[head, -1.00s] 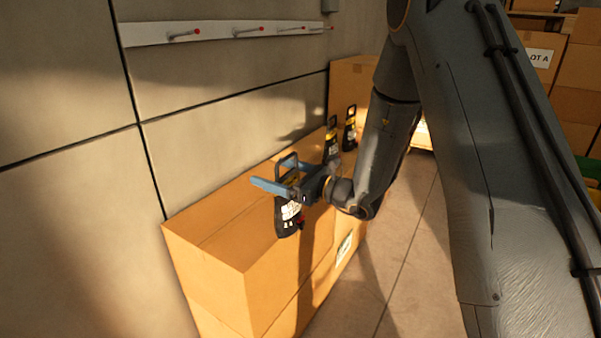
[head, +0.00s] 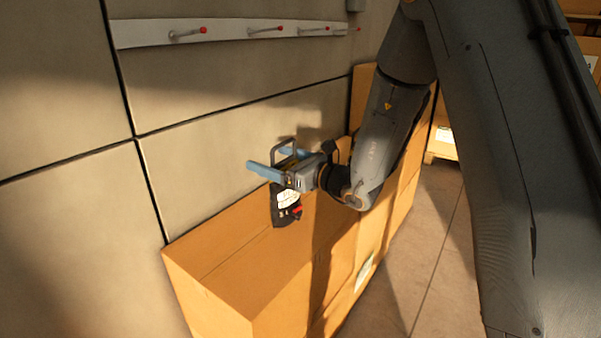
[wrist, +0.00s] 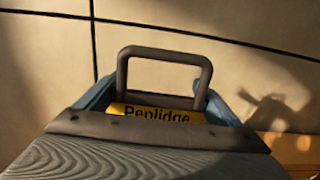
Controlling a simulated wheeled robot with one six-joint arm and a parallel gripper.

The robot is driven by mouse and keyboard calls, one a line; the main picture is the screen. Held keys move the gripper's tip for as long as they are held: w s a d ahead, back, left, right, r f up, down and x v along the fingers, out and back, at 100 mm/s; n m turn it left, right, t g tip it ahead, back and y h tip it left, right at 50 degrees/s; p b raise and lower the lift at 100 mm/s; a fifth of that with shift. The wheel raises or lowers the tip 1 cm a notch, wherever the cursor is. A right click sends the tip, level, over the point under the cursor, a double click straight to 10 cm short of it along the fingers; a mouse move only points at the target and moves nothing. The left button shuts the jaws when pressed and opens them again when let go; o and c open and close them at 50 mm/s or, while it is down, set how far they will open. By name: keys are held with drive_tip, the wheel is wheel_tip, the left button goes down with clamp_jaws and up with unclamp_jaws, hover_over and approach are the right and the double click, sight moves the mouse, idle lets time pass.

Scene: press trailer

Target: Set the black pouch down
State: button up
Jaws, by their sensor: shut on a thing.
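The black pouch (head: 279,213) hangs upright from my gripper (head: 264,159), in front of or over the top of the cardboard box stack (head: 232,262). It has a white label, a small red part and a loop handle. My gripper's blue fingers are shut on it near the top. I cannot tell whether the pouch's bottom touches the box.
A white rail (head: 215,32) with several red-tipped pegs runs along the wall. A taller carton (head: 362,92) stands behind at the right, partly hidden by my arm. The near part of the box top is bare. Open floor (head: 425,250) lies to the right.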

sight(285, 206)
wheel_tip(285, 206, down, 9)
drive_tip(key=shift+p, duration=0.45)
drive_tip(key=shift+f, duration=0.1)
idle(0.4)
drive_tip(key=o, duration=1.9)
